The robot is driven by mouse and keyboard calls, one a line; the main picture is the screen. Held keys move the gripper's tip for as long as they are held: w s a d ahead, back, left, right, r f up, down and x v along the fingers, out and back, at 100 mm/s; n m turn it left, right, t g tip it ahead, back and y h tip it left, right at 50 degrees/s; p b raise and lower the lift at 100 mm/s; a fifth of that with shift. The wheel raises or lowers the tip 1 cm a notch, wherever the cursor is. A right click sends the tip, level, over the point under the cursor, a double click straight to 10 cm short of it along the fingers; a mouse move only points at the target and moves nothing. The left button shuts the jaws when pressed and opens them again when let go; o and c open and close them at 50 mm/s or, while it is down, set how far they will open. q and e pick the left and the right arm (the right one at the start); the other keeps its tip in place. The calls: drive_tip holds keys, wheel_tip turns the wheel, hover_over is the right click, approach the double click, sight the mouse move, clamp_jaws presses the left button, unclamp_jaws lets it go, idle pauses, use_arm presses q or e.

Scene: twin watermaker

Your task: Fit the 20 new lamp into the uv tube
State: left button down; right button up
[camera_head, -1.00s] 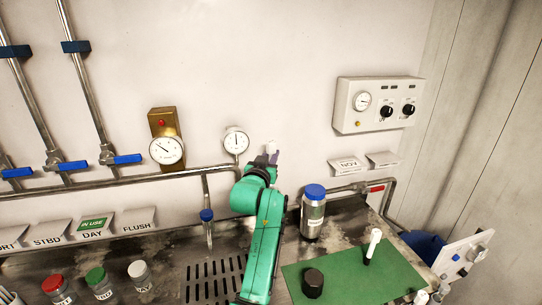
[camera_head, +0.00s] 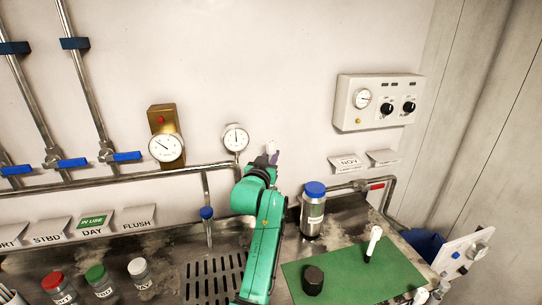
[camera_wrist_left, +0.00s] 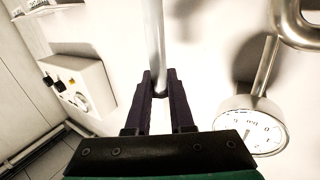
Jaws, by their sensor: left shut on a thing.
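My left gripper (camera_head: 272,157) is raised in front of the wall, just right of the round white gauge. It is shut on a pale, slender rod, probably the new lamp (camera_wrist_left: 154,35). In the left wrist view the fingers (camera_wrist_left: 158,85) close around this rod, which runs out of the top of the frame. In the head view only a short white end shows above the fingers; my arm hides the rest. I cannot make out the uv tube for certain; it may be behind my arm. My right gripper is not in view.
A blue-capped metal canister (camera_head: 313,213) stands right of my arm. A green mat (camera_head: 345,285) bears a black cap (camera_head: 313,281) and a white piece (camera_head: 374,243). The gauge (camera_head: 235,139) and a pipe (camera_head: 130,176) are close on the left. A control box (camera_head: 378,102) hangs right.

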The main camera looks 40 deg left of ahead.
use_arm(q)
drive_tip(key=shift+f+b, duration=3.55)
drive_tip(key=shift+f, duration=1.85)
drive_tip(key=c, duration=0.7)
unclamp_jaws()
drive_tip(key=shift+d, duration=0.1)
drive_tip(key=shift+f, duration=0.1)
drive_tip(key=b+v, duration=0.4)
drive_tip(key=v, duration=1)
drive_tip(key=shift+s+d, duration=0.15)
drive_tip(key=shift+s, duration=0.1)
